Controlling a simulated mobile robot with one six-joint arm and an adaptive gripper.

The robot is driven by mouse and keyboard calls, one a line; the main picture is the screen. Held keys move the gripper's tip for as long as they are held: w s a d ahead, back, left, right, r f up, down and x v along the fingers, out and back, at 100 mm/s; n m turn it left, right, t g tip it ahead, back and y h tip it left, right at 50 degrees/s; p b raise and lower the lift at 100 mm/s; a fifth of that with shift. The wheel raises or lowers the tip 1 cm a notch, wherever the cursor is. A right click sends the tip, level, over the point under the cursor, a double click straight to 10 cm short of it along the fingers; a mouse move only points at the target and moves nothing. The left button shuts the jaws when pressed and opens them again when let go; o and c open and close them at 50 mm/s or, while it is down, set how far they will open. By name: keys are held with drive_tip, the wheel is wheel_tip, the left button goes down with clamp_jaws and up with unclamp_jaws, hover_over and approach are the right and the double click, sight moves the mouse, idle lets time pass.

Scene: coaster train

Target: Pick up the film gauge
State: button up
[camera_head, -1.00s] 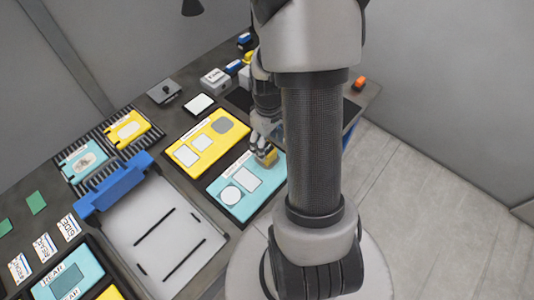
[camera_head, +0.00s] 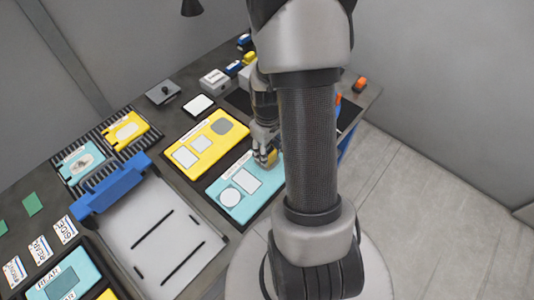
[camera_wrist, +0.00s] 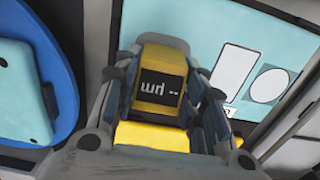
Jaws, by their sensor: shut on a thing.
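The film gauge (camera_wrist: 160,86) is a small yellow block with a black display reading "µm --" in the wrist view. My gripper (camera_wrist: 165,100) has its fingers on both sides of it and is shut on it.
A yellow board (camera_head: 203,157) lies left of the blue one. A white tray with a blue bar (camera_head: 112,187) is in front. A grey device (camera_head: 215,82) stands at the back. In the wrist view a blue round container (camera_wrist: 66,65) holds a light blue piece.

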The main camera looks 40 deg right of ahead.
drive_tip(key=c, duration=0.5)
drive_tip(key=shift+c, duration=0.2)
drive_tip(key=shift+r, duration=0.1)
